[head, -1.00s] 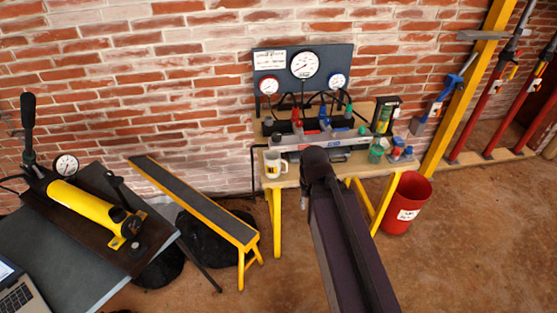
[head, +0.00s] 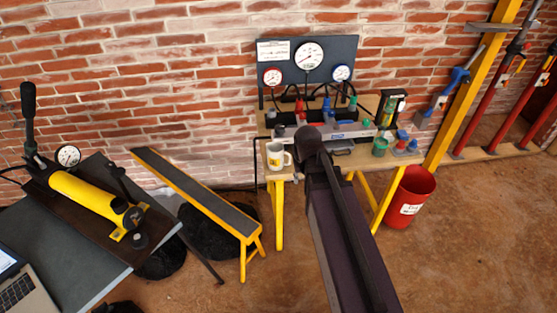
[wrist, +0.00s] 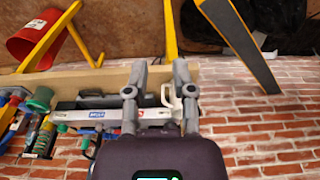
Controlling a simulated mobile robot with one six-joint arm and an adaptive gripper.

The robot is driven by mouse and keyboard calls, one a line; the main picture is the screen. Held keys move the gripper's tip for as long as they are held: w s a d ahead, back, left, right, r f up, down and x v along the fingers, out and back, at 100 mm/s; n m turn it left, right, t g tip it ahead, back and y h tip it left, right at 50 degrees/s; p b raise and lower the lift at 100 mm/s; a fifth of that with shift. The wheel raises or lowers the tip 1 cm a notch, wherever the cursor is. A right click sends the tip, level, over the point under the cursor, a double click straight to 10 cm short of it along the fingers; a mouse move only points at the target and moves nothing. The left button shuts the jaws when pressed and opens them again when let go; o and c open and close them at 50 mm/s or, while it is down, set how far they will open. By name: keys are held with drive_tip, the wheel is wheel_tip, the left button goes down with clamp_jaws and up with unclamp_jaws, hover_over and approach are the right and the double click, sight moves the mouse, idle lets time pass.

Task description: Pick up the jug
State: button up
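The jug (head: 274,156) is white with a yellow mark and a handle on its right side. It stands upright near the left front corner of the wooden bench (head: 352,160) in the head view. In the wrist view, which looks upside down, a white looped part that seems to be the jug's handle (wrist: 169,96) shows beside the right finger, which hides much of the rest. My gripper (wrist: 156,70) is open, with two grey fingers apart and nothing clearly between the tips. In the head view my arm hides the gripper, right of the jug.
A gauge panel (head: 352,58) stands behind the bench, with several bottles and tools on top. A red bucket (head: 410,196) stands right of it. A sloping yellow-edged ramp (head: 195,194) and a dark table (head: 75,250) with a yellow cylinder are to the left.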

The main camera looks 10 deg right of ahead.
sight(290, 159)
drive_tip(key=w+t+b, duration=0.1)
drive_tip(key=w+t, duration=0.2)
drive_tip(key=w, duration=1.4)
drive_tip(key=shift+d+f+b, duration=0.15)
drive_tip(key=shift+f+b, duration=0.15)
drive_tip(key=shift+f, duration=0.1)
drive_tip(key=b+x, duration=0.8)
drive_tip(key=shift+w+f, duration=0.1)
drive_tip(key=shift+f, duration=0.2)
drive_tip(key=shift+b+x, duration=2.4)
drive_tip(key=shift+x, duration=0.2)
clamp_jaws()
